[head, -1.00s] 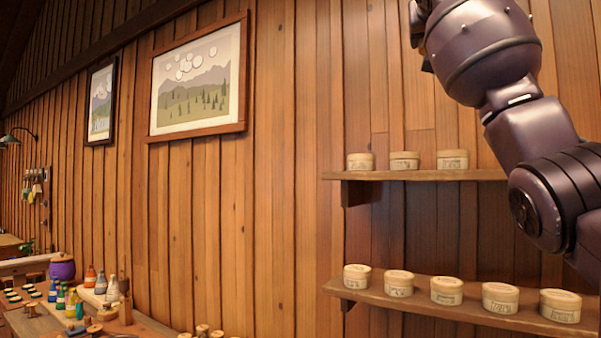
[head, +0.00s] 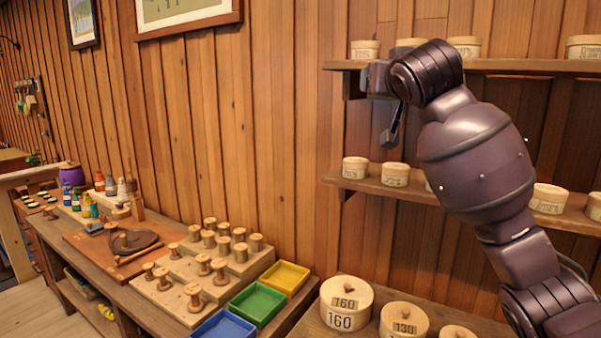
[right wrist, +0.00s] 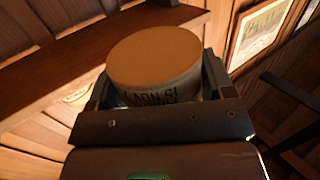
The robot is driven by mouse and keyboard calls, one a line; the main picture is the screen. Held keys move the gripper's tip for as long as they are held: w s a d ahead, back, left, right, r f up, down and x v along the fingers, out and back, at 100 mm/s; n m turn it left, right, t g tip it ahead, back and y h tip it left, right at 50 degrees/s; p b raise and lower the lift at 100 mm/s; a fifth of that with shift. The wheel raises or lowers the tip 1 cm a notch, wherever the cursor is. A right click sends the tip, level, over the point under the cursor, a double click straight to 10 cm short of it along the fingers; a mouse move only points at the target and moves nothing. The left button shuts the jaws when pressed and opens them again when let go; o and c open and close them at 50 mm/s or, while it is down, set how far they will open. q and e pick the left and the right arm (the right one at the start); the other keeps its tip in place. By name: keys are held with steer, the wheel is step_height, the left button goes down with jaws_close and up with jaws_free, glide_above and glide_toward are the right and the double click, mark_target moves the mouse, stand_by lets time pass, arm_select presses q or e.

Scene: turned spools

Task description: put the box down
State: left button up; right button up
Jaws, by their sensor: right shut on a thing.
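The box (right wrist: 155,65) is a round, pale wooden one with a plain flat face and dark lettering on its side, upside down in the right wrist view. My right gripper (right wrist: 158,95) is shut on it, with a finger at each side. In the head view my right gripper (head: 390,125) is in front of the wall shelves, left of the arm, between the upper shelf (head: 520,66) and the lower shelf (head: 400,190). I cannot make out the held box there. My left gripper is not in view.
Round boxes (head: 395,174) stand along both shelves; my arm hides part of the lower row. Larger numbered boxes (head: 346,304) stand below. A bench holds spools (head: 193,297) and blue, green (head: 258,304) and yellow trays. Wall between bench and shelves is clear.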

steer(key=s+d+f, duration=0.1)
steer(key=s+f, duration=0.5)
steer(key=f, duration=1)
steer(key=s+d+f+b, duration=0.1)
steer(key=s+f, duration=0.6)
steer(key=f, duration=0.9)
steer(key=s+d+f, duration=0.3)
steer(key=s+f, duration=0.4)
steer(key=f, duration=1)
steer(key=shift+b, duration=0.3)
steer(key=shift+d, duration=0.1)
